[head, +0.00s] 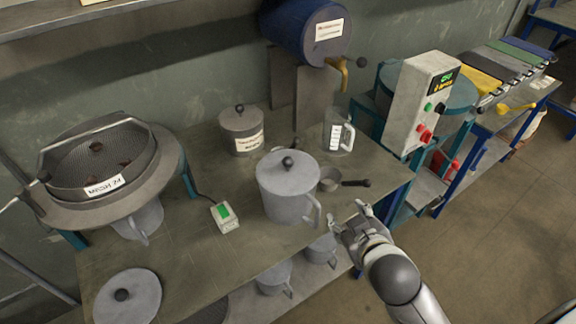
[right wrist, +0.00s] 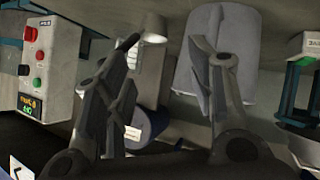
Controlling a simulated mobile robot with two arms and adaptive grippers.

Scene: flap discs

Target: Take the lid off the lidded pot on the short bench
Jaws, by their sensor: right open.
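A large grey pot (head: 285,200) with a side handle stands upright on the bench (head: 185,262). In the right wrist view, the fingers of my right gripper (right wrist: 165,45) are spread, with a grey pot (right wrist: 240,75) behind one finger. My left gripper is not in view.
A green-buttoned box (head: 224,216), a sieve (head: 95,165) and a round knobbed lid (head: 128,297) are left. A control box (head: 420,103) stands right; a blue barrel (head: 300,30) is above.

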